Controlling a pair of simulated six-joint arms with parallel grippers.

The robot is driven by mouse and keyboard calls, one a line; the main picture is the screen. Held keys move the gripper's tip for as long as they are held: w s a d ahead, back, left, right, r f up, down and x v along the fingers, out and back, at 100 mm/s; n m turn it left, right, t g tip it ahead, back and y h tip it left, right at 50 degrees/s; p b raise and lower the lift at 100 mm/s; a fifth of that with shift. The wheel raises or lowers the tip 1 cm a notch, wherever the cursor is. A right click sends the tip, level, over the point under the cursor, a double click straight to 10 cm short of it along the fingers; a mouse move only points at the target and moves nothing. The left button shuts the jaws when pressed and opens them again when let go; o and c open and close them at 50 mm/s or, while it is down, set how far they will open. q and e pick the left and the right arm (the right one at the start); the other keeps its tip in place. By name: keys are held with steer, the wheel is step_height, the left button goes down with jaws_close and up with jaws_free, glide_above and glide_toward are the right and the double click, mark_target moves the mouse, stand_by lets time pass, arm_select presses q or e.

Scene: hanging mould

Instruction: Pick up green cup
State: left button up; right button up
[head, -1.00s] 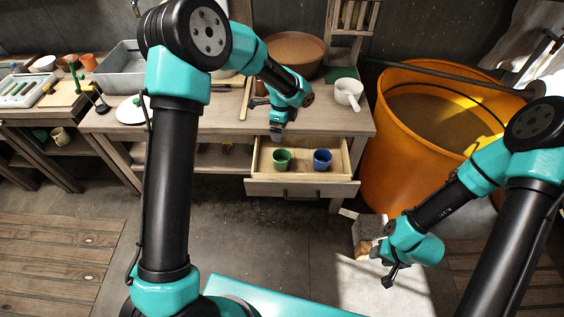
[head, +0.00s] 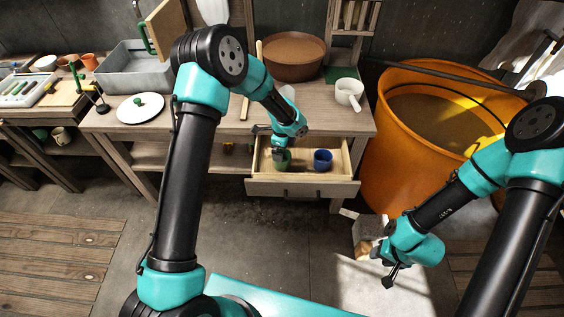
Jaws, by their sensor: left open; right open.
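The green cup (head: 283,161) stands in the left part of the open drawer (head: 302,188). My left gripper (head: 279,157) is open and points down at the cup, partly hiding it. I cannot tell whether its fingers are around the cup or just above it. A blue cup (head: 322,160) stands to the right in the same drawer. My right gripper (head: 383,271) is open and empty, low at the right, away from the drawer.
The workbench (head: 215,115) above the drawer holds a brown basin (head: 292,60), a white pot (head: 349,93) and a white lid (head: 140,107). A large orange tub (head: 375,170) stands right of the drawer. A grey block (head: 368,228) is near my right gripper.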

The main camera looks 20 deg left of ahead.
arm_select(q)
steer(key=shift+a+f, duration=0.1)
steer(key=shift+f, duration=2.5)
steer(key=shift+w, duration=0.1)
steer(key=c, duration=1)
steer(key=shift+r, duration=0.1)
step_height(320, 180, up, 10)
